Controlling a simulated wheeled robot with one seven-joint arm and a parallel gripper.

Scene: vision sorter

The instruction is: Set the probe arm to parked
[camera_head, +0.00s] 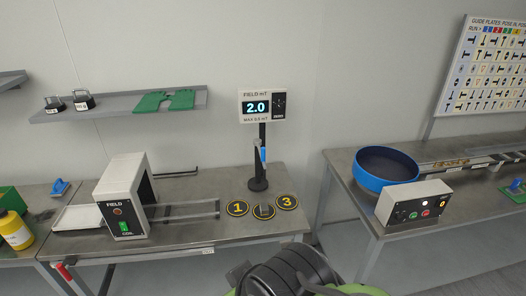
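The probe stand (258,184) has a round black base on the left steel bench, with a dark post rising to a field meter (266,106). The meter display reads 2.0 under "FIELD mT". The probe arm (262,152), a slim piece with a blue section, lies along the post and looks near upright. I cannot tell at this size whether it is parked. Black and green parts of my own arm show at the bottom centre. My gripper's fingers are not visible.
A coil box (122,198) with a green-lit switch and rails stands left of the stand. Round yellow-marked pads (287,202) lie in front of the stand. A blue bowl (384,168) and control box (413,205) sit on the right bench, across a gap.

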